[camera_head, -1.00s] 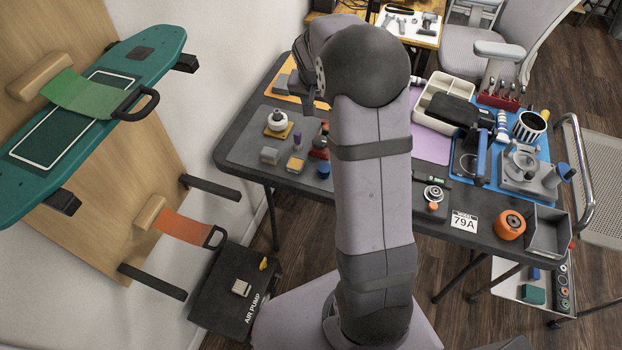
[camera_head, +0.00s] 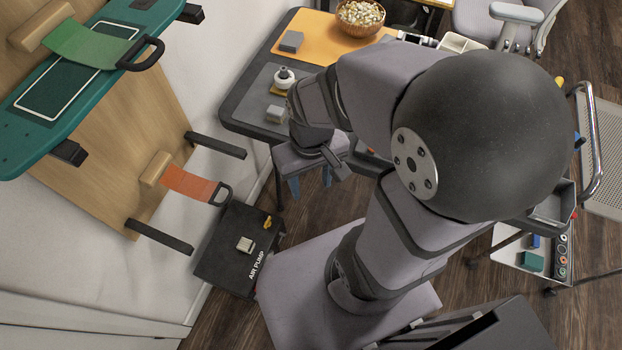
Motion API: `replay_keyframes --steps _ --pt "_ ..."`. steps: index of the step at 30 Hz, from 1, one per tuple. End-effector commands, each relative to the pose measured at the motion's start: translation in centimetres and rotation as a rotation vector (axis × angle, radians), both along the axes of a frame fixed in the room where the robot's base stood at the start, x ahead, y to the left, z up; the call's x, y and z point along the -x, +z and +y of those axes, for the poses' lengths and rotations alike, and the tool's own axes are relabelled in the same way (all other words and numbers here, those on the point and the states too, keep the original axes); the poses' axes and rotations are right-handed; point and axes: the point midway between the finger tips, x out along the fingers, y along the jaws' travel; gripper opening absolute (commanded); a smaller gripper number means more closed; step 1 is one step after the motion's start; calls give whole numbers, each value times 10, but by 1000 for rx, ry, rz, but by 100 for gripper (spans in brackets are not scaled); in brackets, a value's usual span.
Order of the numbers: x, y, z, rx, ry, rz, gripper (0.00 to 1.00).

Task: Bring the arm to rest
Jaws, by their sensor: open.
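My arm is folded in the middle of the view, with its large dark elbow joint close to the camera. My gripper (camera_head: 311,182) hangs in front of the table's near edge, pointing down, with two blue fingertips apart and nothing visible between them.
A teal board (camera_head: 130,14) is mounted on a wooden panel (camera_head: 128,122) at left, with black pegs jutting out. A black air pump box (camera_head: 225,266) sits on the floor below. A wooden bowl (camera_head: 360,16) and a white bottle (camera_head: 284,78) stand on the table.

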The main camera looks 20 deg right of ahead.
Motion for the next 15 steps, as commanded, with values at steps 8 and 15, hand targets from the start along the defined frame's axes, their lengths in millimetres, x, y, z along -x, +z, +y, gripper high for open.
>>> replay_keyframes --steps 8,15 --pt "-1 10 0 1 -3 0 47" --pt "-1 45 0 1 -4 -1 47"
